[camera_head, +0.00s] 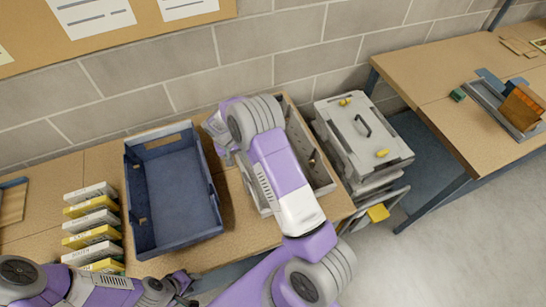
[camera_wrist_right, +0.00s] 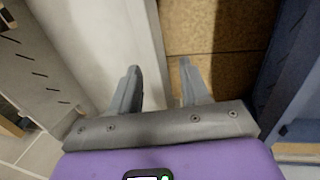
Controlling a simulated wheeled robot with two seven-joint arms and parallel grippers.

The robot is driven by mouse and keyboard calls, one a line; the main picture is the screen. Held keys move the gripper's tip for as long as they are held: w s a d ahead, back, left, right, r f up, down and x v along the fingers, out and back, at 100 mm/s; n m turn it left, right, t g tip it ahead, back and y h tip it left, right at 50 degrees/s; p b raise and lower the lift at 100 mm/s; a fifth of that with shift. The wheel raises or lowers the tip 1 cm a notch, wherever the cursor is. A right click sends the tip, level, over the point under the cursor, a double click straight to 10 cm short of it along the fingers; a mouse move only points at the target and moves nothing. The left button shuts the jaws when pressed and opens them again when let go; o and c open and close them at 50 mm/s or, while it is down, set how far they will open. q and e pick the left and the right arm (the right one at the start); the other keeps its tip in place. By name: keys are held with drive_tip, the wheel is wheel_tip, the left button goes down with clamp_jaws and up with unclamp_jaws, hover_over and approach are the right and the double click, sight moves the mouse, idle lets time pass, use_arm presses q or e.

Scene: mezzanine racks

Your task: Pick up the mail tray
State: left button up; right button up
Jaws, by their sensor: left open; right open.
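Two open trays stand on the tan table in the head view, and I cannot tell which is the mail tray. The dark blue tray (camera_head: 178,190) looks empty. The grey tray (camera_head: 317,170) is to its right, largely hidden under my right arm. My right gripper (camera_wrist_right: 158,78) is open and empty, pointing down at the grey tray's edge (camera_wrist_right: 105,40), one finger over the pale wall and the other over the gap between the trays. The blue tray's wall (camera_wrist_right: 290,75) shows at the right there. My left gripper (camera_head: 184,284) is at the table's front edge, apart from both trays.
Several stacked white and yellow boxes (camera_head: 93,225) stand left of the blue tray. A stack of grey cases (camera_head: 362,140) is right of the table. A second table (camera_head: 450,85) with a grey tray stands at the far right. A block wall is behind.

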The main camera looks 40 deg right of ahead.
clamp_jaws()
drive_tip(key=shift+r, duration=0.1)
idle(1.2)
